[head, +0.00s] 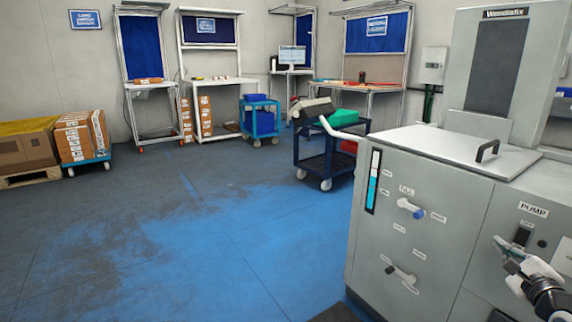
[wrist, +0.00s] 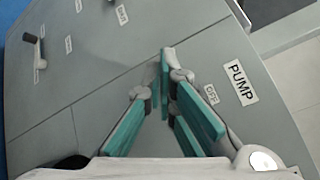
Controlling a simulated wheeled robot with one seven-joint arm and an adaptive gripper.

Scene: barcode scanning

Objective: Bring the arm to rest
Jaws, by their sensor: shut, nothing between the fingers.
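My gripper (head: 503,248) is at the lower right of the head view, in front of the grey machine (head: 422,205) and just left of its PUMP switch (head: 522,236). In the wrist view my gripper (wrist: 163,85) has its green-padded fingers drawn together at the far end, with nothing held between them. The machine's grey front panel (wrist: 90,75) lies beyond the fingers. The PUMP label (wrist: 240,83) and an OFF label (wrist: 211,94) are right of the fingers. The switch itself is hidden there. I cannot tell whether the fingertips touch the panel.
A valve handle (head: 411,209) and a lower handle (head: 400,273) stick out from the machine's front. A dark cart (head: 328,165) with a green item stands behind it. Workbenches, a blue cart (head: 261,123) and boxes (head: 82,135) line the back. The blue floor (head: 190,230) at left is clear.

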